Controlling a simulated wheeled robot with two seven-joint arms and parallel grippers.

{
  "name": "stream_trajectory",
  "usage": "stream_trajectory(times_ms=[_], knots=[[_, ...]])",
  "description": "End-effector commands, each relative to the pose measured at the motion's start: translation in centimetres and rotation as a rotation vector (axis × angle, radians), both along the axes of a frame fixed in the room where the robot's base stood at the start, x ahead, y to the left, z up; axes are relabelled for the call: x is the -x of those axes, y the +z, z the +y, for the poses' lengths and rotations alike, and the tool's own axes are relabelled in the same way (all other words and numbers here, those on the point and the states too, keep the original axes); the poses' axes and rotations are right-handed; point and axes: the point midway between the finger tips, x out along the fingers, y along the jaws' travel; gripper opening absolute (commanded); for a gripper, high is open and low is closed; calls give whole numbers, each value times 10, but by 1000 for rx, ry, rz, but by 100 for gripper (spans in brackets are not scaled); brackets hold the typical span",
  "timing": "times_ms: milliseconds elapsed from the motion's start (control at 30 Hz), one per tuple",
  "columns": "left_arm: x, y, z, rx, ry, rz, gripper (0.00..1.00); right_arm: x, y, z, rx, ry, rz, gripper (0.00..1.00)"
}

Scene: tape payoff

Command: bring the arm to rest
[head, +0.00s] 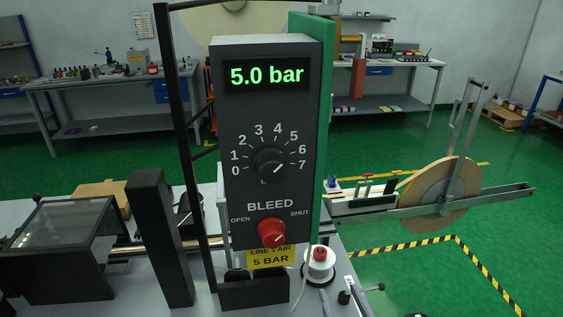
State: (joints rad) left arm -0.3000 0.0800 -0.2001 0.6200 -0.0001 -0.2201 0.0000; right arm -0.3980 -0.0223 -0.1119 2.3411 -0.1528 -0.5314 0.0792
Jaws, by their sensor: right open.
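A grey control box stands upright in the middle, with a green display (267,76) reading 5.0 bar. Below it is a black dial (270,163) with marks from 0 to 7. The red bleed knob (271,232) has its white mark toward the SHUT side. At the right, a long grey metal arm (490,197) carries a tan tape roll (438,196), and a thin bar rises steeply beside the roll. My right gripper is hard to pick out; small dark parts at the lower edge, right of the box, may belong to it. My left gripper does not show.
A yellow label (271,258) under the box reads 5 BAR. A white spool (319,265) stands right of it. Black posts (160,240) and a clear-topped case (62,235) fill the left of the bench. Yellow-black floor tape (485,277) marks the open green floor at right.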

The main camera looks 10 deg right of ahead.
Motion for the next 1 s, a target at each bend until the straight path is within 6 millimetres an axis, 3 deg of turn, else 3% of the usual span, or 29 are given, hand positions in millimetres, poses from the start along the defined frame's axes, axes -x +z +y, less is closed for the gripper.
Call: stream_trajectory(times_ms=[167, 333, 600, 1000], knots=[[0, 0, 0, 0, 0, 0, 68, 8, -15, -2, 5, 4, 67, 50], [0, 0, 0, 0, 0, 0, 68, 33, -55, -6, 25, 14, 249, 50], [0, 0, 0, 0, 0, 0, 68, 114, -128, -16, 72, 49, 654, 50], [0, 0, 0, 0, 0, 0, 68, 200, -167, -26, 119, 91, 992, 50]])
